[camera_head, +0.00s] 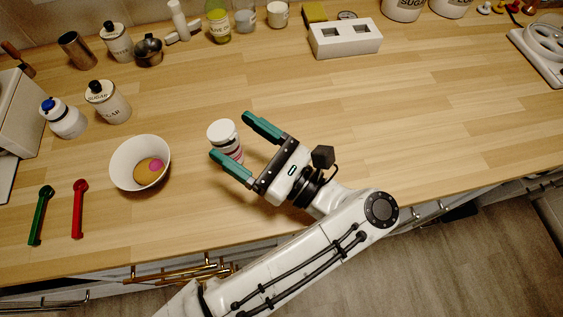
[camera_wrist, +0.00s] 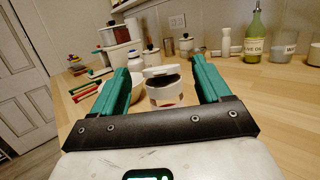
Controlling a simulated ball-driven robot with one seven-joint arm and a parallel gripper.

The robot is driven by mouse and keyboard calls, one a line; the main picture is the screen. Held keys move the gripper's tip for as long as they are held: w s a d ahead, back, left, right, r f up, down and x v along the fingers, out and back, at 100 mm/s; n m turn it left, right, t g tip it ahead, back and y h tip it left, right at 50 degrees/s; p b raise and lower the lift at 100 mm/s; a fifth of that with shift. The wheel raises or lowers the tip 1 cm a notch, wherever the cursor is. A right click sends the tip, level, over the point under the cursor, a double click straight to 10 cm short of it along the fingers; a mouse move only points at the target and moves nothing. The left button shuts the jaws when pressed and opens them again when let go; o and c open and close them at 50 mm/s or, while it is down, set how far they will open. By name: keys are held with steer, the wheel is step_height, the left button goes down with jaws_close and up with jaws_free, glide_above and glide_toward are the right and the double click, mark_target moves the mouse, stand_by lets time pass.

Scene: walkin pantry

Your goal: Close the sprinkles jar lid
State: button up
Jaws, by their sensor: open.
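The sprinkles jar (camera_head: 226,139) is a small white jar with a white lid, standing on the wooden counter right of the white bowl. In the wrist view the jar (camera_wrist: 165,93) shows a dark gap under its white lid (camera_wrist: 159,71), which looks raised and tilted, not flat on the rim. My gripper (camera_head: 231,134) is open, with its two green fingers on either side of the jar. The wrist view also shows the jar between the open fingers (camera_wrist: 161,70). I cannot tell whether a finger touches it; part of the jar is hidden by the near finger in the head view.
A white bowl (camera_head: 118,181) with yellow and pink contents stands left of the jar. Green (camera_head: 41,214) and red (camera_head: 79,208) scoops lie further left. A sugar canister (camera_head: 108,103) and a blue-capped bottle (camera_head: 64,118) stand behind. The counter right of my gripper is clear.

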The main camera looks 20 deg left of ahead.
steer(key=v, duration=0.8)
steer(key=shift+s+d+f, duration=0.1)
steer(key=shift+d, duration=0.25)
